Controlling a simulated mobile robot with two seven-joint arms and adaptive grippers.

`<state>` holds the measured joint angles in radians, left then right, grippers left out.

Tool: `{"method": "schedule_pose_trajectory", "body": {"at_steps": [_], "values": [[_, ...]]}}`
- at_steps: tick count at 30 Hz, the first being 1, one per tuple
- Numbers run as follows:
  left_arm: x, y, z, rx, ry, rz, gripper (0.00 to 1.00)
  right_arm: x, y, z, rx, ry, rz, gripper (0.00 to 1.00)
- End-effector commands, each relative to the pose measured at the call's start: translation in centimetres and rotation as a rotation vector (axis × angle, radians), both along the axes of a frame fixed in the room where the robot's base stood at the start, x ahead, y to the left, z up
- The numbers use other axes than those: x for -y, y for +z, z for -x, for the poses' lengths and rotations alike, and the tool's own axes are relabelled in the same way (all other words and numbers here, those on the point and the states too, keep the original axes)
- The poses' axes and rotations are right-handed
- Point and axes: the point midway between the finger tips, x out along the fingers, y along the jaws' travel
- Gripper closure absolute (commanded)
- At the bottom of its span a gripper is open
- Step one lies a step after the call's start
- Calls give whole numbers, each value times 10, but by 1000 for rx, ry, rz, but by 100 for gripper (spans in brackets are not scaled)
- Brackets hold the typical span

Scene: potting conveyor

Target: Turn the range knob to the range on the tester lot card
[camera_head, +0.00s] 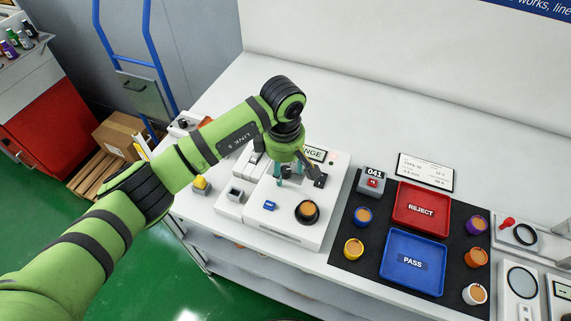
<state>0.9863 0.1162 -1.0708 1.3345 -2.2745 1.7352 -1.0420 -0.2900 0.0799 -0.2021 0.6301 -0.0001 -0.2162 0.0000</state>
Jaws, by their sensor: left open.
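The white tester (257,217) stands on the bench in the middle. The range knob is not clearly seen; the gripper covers much of that part of the panel. A round black fitting with an orange top (307,211) sits on the tester front, clear of the fingers. A white card with dark print (425,172) lies behind the red tray; its print is too small to read surely. My right gripper is out of view.
A black mat (345,246) right of the tester holds a red REJECT tray (421,230), a blue PASS tray (393,287), several coloured cups and a counter reading 041 (371,182). More devices stand at the far right. The bench behind is clear.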

Motion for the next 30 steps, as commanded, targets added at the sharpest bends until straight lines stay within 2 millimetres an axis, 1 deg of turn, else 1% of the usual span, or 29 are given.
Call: {"method": "schedule_pose_trajectory", "body": {"at_steps": [2, 3, 6, 14, 20, 26, 30], "values": [[0, 0, 0, 0, 0, 0, 48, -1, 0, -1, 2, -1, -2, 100], [0, 0, 0, 0, 0, 0, 64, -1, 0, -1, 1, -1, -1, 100], [0, 0, 0, 0, 1, 0, 100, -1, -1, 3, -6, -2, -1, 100], [0, 0, 0, -1, 4, 1, 100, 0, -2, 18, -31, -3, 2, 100], [0, -2, 0, 0, 49, 0, 100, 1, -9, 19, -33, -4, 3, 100], [1, -4, 0, 0, 167, 0, 100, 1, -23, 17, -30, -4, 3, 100], [1, -5, 0, 0, 286, 0, 100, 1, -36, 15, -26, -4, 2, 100]]}}
